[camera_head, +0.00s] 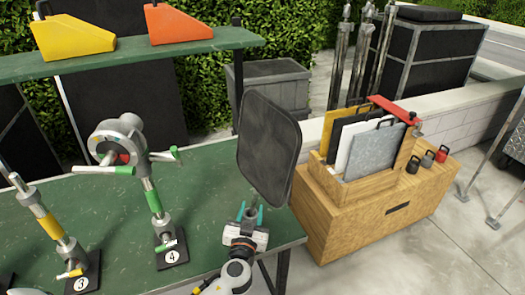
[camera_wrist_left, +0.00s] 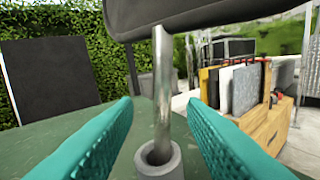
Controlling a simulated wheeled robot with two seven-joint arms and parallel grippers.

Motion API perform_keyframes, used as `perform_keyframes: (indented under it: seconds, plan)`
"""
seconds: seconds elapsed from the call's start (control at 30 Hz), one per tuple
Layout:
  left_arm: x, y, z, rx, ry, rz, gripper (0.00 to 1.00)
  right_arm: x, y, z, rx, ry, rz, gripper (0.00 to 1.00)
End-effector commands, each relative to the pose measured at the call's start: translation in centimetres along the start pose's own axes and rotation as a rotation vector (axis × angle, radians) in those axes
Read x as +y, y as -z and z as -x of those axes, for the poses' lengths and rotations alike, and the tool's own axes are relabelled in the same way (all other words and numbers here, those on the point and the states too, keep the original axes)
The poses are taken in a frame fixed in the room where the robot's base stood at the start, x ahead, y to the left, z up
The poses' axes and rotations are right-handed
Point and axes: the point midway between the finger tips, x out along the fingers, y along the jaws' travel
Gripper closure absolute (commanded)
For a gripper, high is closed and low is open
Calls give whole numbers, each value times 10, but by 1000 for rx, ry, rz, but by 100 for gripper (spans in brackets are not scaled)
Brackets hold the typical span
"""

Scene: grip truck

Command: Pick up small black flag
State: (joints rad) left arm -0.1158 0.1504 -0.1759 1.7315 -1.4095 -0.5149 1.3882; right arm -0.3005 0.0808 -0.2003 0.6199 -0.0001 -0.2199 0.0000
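The small black flag (camera_head: 268,148) is a dark panel with rounded corners, upright and slightly tilted above the right end of the green table (camera_head: 215,228). In the left wrist view its panel (camera_wrist_left: 185,14) fills the top, and its metal stem (camera_wrist_left: 162,90) runs down into a grey round collar (camera_wrist_left: 158,158). My left gripper (camera_head: 250,214) is just below the panel in the head view. In the left wrist view its teal fingers (camera_wrist_left: 160,112) are open, one on each side of the stem, with gaps visible on both sides. My right gripper is not in view.
Stands labelled 3 and 4 (camera_head: 172,250) hold clamps on the table's left. A green shelf (camera_head: 150,55) carries a yellow wedge (camera_head: 70,36) and an orange wedge (camera_head: 178,24). A wooden box (camera_head: 385,215) with several upright panels stands to the right.

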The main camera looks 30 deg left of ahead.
Motion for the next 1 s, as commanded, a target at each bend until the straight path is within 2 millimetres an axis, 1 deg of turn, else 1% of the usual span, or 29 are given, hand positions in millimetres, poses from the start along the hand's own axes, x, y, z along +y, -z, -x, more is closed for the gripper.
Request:
perform_keyframes:
  seconds: [0.03, 0.23, 0.37, 0.57, 0.67, 0.8, 1.0]
  plan:
    - [0, -2, -8, -1, 0, -3, 62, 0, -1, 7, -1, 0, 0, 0]
    - [-2, 0, -31, -2, -1, -2, 62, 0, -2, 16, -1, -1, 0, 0]
    - [-2, 2, -37, 0, -1, 0, 62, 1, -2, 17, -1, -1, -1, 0]
    - [-2, 3, -37, 0, -1, 0, 62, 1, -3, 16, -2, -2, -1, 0]
    - [-2, 3, -37, 0, -1, 0, 77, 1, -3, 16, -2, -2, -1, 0]
    - [-2, 3, -37, 0, -1, 0, 100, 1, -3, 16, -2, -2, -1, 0]
    - [-2, 2, -37, -1, -1, 1, 100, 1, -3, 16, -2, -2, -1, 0]
